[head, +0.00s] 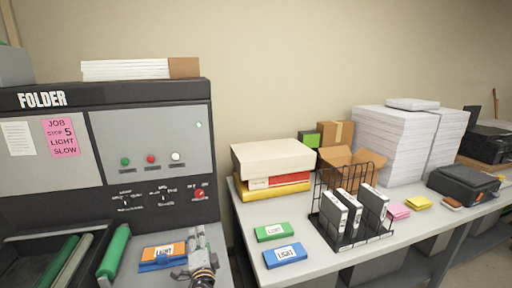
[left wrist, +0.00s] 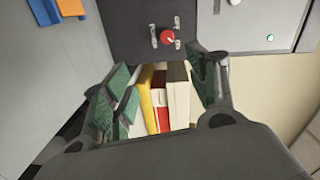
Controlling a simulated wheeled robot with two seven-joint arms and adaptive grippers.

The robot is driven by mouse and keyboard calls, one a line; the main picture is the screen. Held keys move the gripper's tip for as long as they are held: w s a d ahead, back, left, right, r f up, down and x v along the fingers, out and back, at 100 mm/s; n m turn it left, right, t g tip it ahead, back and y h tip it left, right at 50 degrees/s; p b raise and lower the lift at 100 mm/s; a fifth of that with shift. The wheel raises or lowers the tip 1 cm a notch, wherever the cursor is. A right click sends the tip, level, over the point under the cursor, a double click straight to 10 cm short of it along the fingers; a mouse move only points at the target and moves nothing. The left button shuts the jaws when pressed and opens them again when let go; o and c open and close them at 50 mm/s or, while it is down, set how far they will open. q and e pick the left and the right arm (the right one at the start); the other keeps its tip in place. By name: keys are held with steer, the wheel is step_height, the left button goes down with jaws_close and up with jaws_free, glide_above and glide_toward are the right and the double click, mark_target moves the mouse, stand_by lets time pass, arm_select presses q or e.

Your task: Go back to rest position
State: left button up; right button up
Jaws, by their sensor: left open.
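My left gripper (head: 197,238) shows at the bottom of the head view, at the right edge of the folder machine's grey surface, pointing away from me. It is beside an orange and blue block labelled LIGHT (head: 163,256); I cannot tell whether they touch. In the left wrist view the jaws of my left gripper (left wrist: 162,75) are apart, with green pads and nothing held between them. The stacked yellow, red and white boxes (left wrist: 163,100) show beyond the gap. My right gripper is not in view.
The folder machine (head: 150,140) stands at left, with a red knob (left wrist: 167,37) on its panel. The table at right (head: 330,262) bears green (head: 273,231) and blue (head: 285,255) blocks, a wire rack (head: 346,225) and paper stacks (head: 392,145). A gap separates machine and table.

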arm_select(q)
steer(key=s+a+f+n+g, duration=0.6)
steer(key=s+f+n+g, duration=0.1)
steer(key=s+f, duration=0.45)
steer(key=s+d+f+n+g+h, duration=0.1)
steer(key=s+f+n+g+h, duration=0.15)
steer(key=s, duration=0.65)
steer(key=s+d+f+n+g+h, duration=0.1)
steer(key=s+g+h, duration=0.2)
steer(key=s, duration=0.6)
step_height(320, 180, down, 33)
steer(key=s+g, duration=0.2)
steer(key=s+a+f, duration=0.2)
steer(key=s+f, duration=0.8)
steer(key=s, duration=0.1)
steer(key=s+a+f, duration=0.2)
steer(key=s+f, duration=0.8)
steer(key=s, duration=0.1)
steer(key=shift+s+g, duration=0.4)
steer(key=shift+g, duration=0.05)
